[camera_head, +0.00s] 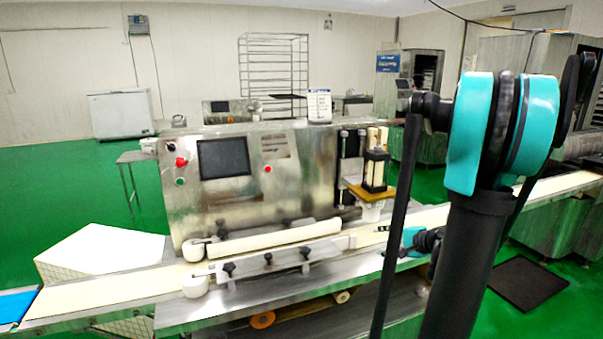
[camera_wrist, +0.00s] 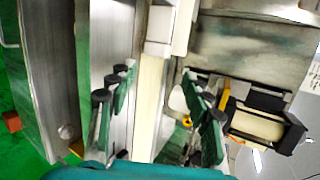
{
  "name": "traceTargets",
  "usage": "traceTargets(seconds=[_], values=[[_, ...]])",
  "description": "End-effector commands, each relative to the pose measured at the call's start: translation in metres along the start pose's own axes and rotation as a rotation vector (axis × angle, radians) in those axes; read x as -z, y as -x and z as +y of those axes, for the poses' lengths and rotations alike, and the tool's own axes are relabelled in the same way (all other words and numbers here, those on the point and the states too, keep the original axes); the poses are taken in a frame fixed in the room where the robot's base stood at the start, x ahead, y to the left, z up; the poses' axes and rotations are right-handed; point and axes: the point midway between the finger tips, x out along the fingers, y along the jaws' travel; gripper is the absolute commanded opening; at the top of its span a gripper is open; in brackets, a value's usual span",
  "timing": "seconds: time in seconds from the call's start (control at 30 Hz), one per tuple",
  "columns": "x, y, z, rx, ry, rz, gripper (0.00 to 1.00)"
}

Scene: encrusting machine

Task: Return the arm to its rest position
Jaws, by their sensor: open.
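My arm shows at the right of the head view as a thick black link (camera_head: 465,265) with a large teal joint (camera_head: 500,130) at its top. The link below hides part of the scene behind it. My gripper (camera_head: 383,229) shows small, beyond the arm and over the conveyor belt, to the right of the machine's front rails. In the wrist view my gripper (camera_wrist: 160,78) has its two fingers spread well apart, with the pale belt (camera_wrist: 150,100) between them. Nothing is held between the fingers. I cannot tell the exact height above the belt.
The steel encrusting machine (camera_head: 250,170) with a dark screen stands behind the belt, close to my gripper's left. Its nozzle unit (camera_head: 375,170) stands just behind my gripper. A white block (camera_head: 100,245) is at the left. Open green floor (camera_head: 60,190) lies beyond.

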Motion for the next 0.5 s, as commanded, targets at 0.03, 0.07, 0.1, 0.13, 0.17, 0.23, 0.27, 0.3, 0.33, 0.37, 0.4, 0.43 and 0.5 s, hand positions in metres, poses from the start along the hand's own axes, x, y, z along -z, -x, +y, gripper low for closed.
traceTargets(seconds=[0.03, 0.07, 0.1, 0.13, 0.17, 0.23, 0.27, 0.3, 0.33, 0.37, 0.4, 0.43, 0.5], values=[[-0.027, -0.004, 0.012, -0.072, 0.081, -0.017, 0.50], [-0.040, -0.006, 0.020, -0.116, 0.132, -0.022, 0.50], [-0.056, -0.006, 0.032, -0.173, 0.201, -0.030, 0.50], [-0.067, -0.005, 0.040, -0.214, 0.252, -0.037, 0.50], [-0.078, -0.004, 0.049, -0.256, 0.306, -0.044, 0.50], [-0.100, 0.001, 0.070, -0.349, 0.432, -0.061, 0.50], [-0.108, 0.004, 0.080, -0.388, 0.488, -0.068, 0.50], [-0.118, 0.010, 0.092, -0.439, 0.564, -0.077, 0.50], [-0.125, 0.014, 0.101, -0.476, 0.619, -0.084, 0.50], [-0.131, 0.019, 0.109, -0.513, 0.677, -0.091, 0.50], [-0.138, 0.025, 0.120, -0.560, 0.753, -0.101, 0.50], [-0.142, 0.031, 0.129, -0.592, 0.807, -0.107, 0.50], [-0.148, 0.043, 0.145, -0.662, 0.927, -0.120, 0.50]])
